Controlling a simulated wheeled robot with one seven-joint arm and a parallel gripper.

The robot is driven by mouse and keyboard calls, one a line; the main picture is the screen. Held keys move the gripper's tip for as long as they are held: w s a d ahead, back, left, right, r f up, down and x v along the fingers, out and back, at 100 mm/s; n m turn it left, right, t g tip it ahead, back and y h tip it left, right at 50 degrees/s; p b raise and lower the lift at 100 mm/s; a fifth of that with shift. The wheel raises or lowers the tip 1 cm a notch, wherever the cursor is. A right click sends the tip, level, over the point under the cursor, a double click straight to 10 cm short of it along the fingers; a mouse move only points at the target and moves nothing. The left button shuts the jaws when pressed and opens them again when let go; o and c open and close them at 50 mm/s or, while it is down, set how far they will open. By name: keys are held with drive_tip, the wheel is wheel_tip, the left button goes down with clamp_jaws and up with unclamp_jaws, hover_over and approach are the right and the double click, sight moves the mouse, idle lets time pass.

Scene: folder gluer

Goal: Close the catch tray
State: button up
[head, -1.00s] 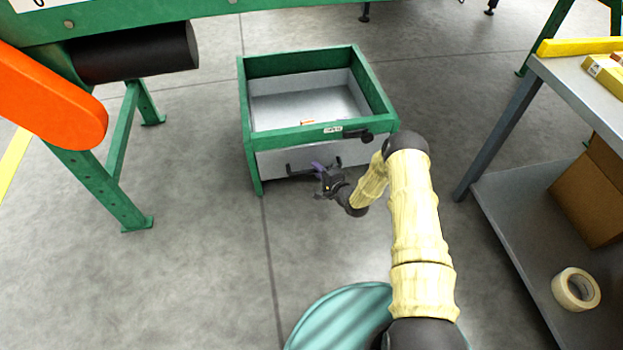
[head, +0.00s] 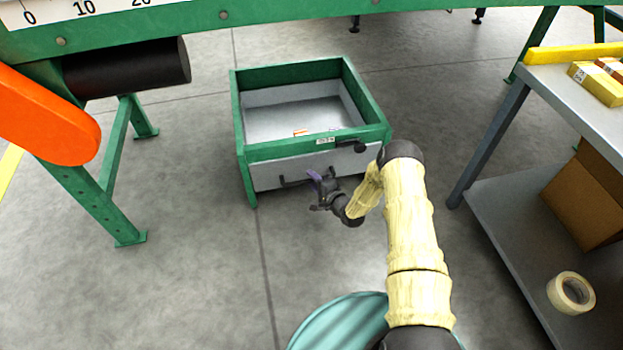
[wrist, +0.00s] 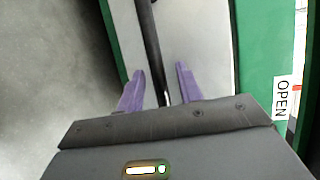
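The catch tray (head: 262,178) is a grey drawer with a black bar handle (head: 292,182) on its front panel, set in a green frame (head: 238,130). Its grey interior is visible from above, with a small orange-and-white piece inside. My gripper (head: 322,185) is at the handle, in front of the panel. In the wrist view the purple fingers (wrist: 160,85) are apart, with the handle bar (wrist: 148,40) running between them and gaps on both sides.
A black roller (head: 125,68) and an orange guard (head: 45,125) are at the left, with a green machine leg (head: 95,200). A grey cart (head: 500,200) at the right holds yellow boxes (head: 598,82), a cardboard box (head: 585,200) and a tape roll (head: 571,292).

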drive_tip(key=p+v, duration=0.7)
drive_tip(key=v, duration=0.9)
drive_tip(key=shift+d, duration=0.15)
drive_tip(key=shift+s, duration=0.1)
